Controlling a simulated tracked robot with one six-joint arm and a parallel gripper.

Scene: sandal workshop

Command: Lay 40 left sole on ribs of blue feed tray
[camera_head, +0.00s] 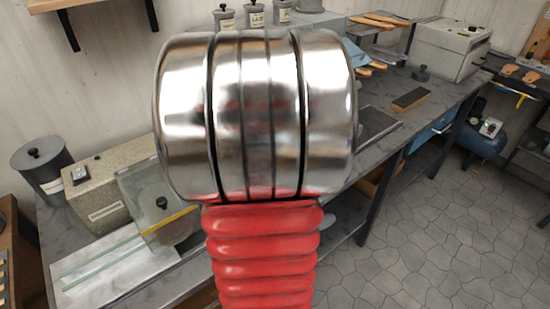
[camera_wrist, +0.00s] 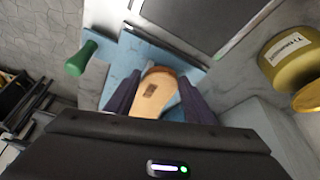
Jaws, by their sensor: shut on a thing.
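A tan sole (camera_wrist: 158,98) with a small dark mark shows in the wrist view; the mark is too small to read. My gripper (camera_wrist: 158,84) is shut on this sole, with one dark finger along each side. A light blue surface (camera_wrist: 147,54) shows behind and around the sole; I cannot make out ribs, or whether the sole touches it. In the head view, my arm covers the middle and hides my gripper. A patch of blue (camera_head: 354,56) shows just right of my arm on the bench.
In the wrist view, a green handle (camera_wrist: 80,58) lies left of the blue surface, a dark plate (camera_wrist: 205,14) beyond it, and a yellow tin (camera_wrist: 291,56) at the right. In the head view, a dark block (camera_head: 410,99) and a pale machine (camera_head: 450,46) stand on the bench.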

